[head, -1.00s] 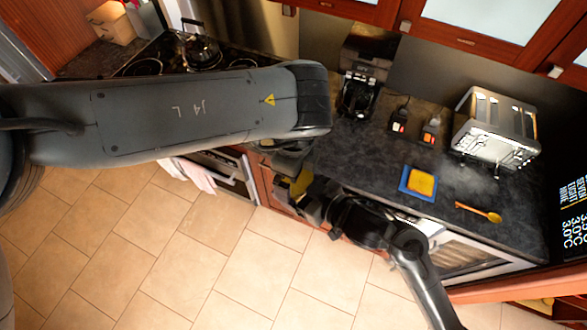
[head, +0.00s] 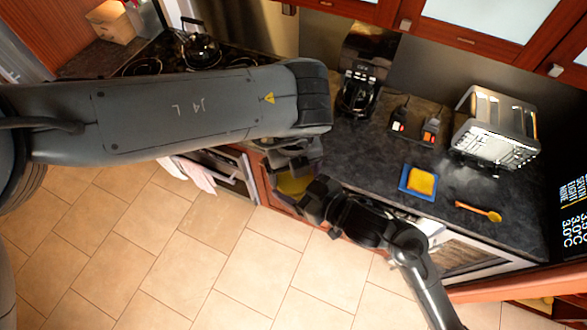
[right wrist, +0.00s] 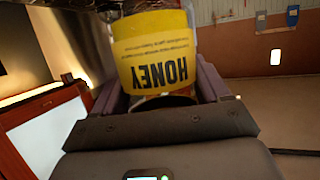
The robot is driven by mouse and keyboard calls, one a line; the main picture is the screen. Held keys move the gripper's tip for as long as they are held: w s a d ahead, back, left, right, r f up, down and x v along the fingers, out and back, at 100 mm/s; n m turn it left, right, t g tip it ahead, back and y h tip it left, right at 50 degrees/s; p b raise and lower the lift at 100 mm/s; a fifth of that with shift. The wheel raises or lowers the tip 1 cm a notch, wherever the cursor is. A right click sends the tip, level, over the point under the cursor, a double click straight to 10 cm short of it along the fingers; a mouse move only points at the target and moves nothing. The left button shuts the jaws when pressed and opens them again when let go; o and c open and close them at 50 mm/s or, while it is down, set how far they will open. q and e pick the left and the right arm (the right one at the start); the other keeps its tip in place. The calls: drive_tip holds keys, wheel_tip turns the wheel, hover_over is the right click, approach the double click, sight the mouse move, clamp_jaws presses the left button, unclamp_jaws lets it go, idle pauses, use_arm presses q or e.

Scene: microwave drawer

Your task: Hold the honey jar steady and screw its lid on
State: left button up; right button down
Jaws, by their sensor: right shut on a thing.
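The honey jar (right wrist: 155,55) has a yellow label reading HONEY, upside down in the right wrist view. It sits between the fingers of my right gripper (right wrist: 160,98), which is shut on it. In the head view the jar shows as a yellow patch (head: 293,185), held in front of the counter edge, beside my right gripper (head: 308,198). My left gripper (head: 292,160) is just above the jar in the picture, mostly covered by its own arm. Its fingers are too hidden to tell open from shut. I cannot make out the lid or whether the grippers touch.
The dark counter (head: 365,160) holds a blue board with a yellow slab (head: 421,182), a wooden spoon (head: 479,211), a toaster (head: 495,127), a coffee machine (head: 360,90) and small black-and-orange items (head: 431,130). A kettle (head: 199,45) stands on the stove. The tiled floor (head: 150,250) is clear.

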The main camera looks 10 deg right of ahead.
use_arm(q)
drive_tip(key=o, duration=0.9)
drive_tip(key=shift+o, duration=0.2)
drive_tip(key=shift+r, duration=0.1)
drive_tip(key=shift+r, duration=2.2)
